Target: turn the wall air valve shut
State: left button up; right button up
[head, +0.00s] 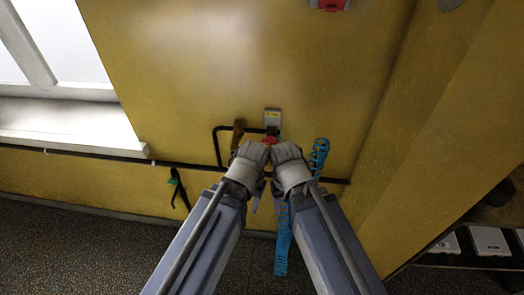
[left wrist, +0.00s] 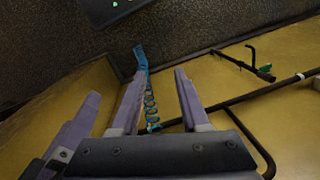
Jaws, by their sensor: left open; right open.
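The wall air valve, with a small red handle (head: 270,141), sits on the black pipe just below a grey plate with a yellow label (head: 272,116) in the head view. My two wrists are side by side right below it and partly hide it. My right gripper (head: 278,204) is open, mostly hidden under its wrist, with purple-grey fingers pointing down. My left gripper (left wrist: 158,74) is open and empty in the left wrist view; its fingers are mostly hidden in the head view. Whether either gripper touches the valve cannot be seen. The valve handle does not show clearly in the left wrist view.
A blue coiled hose (head: 318,155) hangs right of the valve and shows between my left fingers (left wrist: 150,100). A brown handled thing (head: 238,132) is left of the valve. A black tool with green (head: 175,183) hangs further left. A window sill (head: 70,135) juts out at left.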

aim_at(270, 140)
jog(key=k+j+z, duration=0.15)
jog(key=z, duration=0.2)
jog(key=k+z, duration=0.35)
